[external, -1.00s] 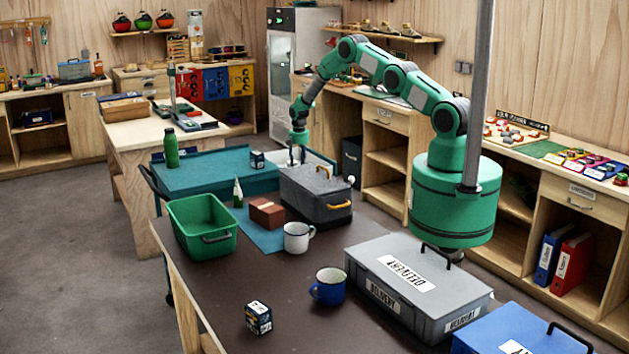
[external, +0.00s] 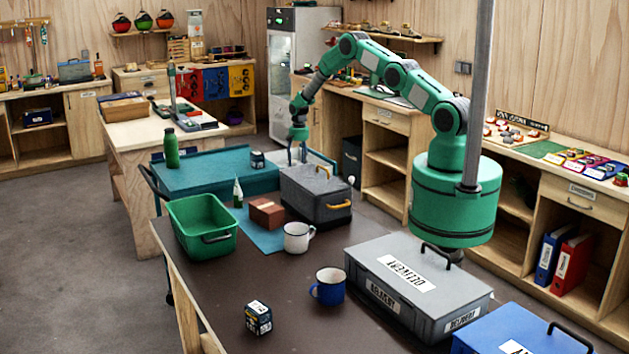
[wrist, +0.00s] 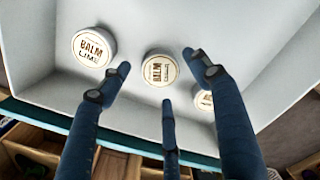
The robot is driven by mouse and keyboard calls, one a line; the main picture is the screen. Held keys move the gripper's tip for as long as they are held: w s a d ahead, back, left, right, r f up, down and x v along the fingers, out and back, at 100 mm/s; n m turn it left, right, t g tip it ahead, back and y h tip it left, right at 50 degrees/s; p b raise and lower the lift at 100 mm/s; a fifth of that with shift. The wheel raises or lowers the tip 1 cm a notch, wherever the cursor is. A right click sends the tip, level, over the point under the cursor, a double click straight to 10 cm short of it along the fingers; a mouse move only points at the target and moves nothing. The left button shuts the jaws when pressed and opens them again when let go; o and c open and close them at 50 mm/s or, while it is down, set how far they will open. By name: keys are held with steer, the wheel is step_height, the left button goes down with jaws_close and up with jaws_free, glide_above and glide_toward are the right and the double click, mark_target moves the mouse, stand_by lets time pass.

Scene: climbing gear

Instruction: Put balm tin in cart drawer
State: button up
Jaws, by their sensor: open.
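The open cart drawer (wrist: 240,35) is a pale grey tray; its light inside shows in the external view (external: 318,158) at the cart's right end. Three round white balm tins lie in it: a lime one (wrist: 95,46) at left, one in the middle (wrist: 160,68), and one at right (wrist: 204,99) partly hidden by a finger. My gripper (wrist: 159,76) is open, its three dark blue fingers spread around the middle tin. I cannot tell whether any finger touches it. In the external view my gripper (external: 297,157) points down into the drawer, behind the grey toolbox.
The teal cart (external: 205,174) carries a green bottle (external: 171,148) and a small dark box (external: 257,160). A grey toolbox (external: 316,195) stands close in front of my gripper. A green bin (external: 203,226), brick-red block, mugs and a delivery case (external: 420,285) occupy the dark table.

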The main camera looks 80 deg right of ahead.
step_height(320, 180, up, 10)
stand_by(0.5)
stand_by(0.4)
